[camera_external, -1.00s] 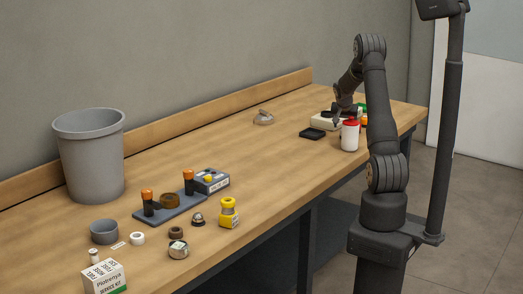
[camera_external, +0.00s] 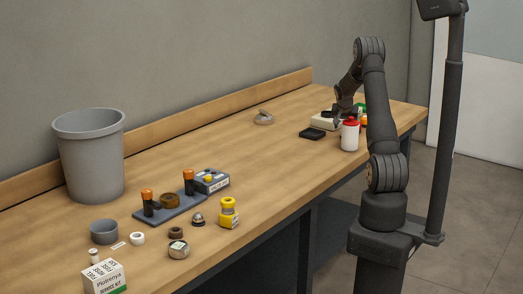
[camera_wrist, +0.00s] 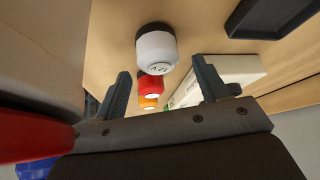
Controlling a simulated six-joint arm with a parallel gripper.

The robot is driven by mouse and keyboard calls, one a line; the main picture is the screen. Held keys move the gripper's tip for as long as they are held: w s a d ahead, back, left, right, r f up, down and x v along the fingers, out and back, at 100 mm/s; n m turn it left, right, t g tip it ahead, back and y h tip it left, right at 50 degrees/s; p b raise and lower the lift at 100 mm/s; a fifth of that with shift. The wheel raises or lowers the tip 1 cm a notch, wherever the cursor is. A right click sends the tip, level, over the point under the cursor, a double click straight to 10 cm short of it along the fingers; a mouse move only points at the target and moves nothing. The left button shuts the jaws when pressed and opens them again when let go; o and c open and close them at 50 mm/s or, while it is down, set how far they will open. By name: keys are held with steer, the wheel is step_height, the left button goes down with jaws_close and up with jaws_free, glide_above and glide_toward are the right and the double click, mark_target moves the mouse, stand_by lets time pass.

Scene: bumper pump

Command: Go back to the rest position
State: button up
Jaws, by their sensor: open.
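My gripper (camera_wrist: 163,88) is open, with its two fingers apart and nothing held between them in the wrist view. The resting place of the arm is not marked in either view.
The middle bench is mostly clear.

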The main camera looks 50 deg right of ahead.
step_height(320, 180, down, 2)
steer(key=v, duration=1.2)
steer(key=x, duration=1.3)
steer(key=shift+s+a, duration=0.1)
steer(key=shift+a, duration=0.05)
steer(key=r, duration=0.5)
steer(key=shift+s, duration=0.3)
steer(key=s+d+r, duration=0.2)
steer(key=s+r, duration=0.9)
steer(key=w+a+n+t+y, duration=0.2)
steer(key=w+a+n, duration=0.4)
steer(key=w+a, duration=2.2)
steer(key=shift+w+a+r+n+t, duration=0.3)
steer(key=shift+w+a+r, duration=0.05)
steer(key=shift+w+a, duration=0.1)
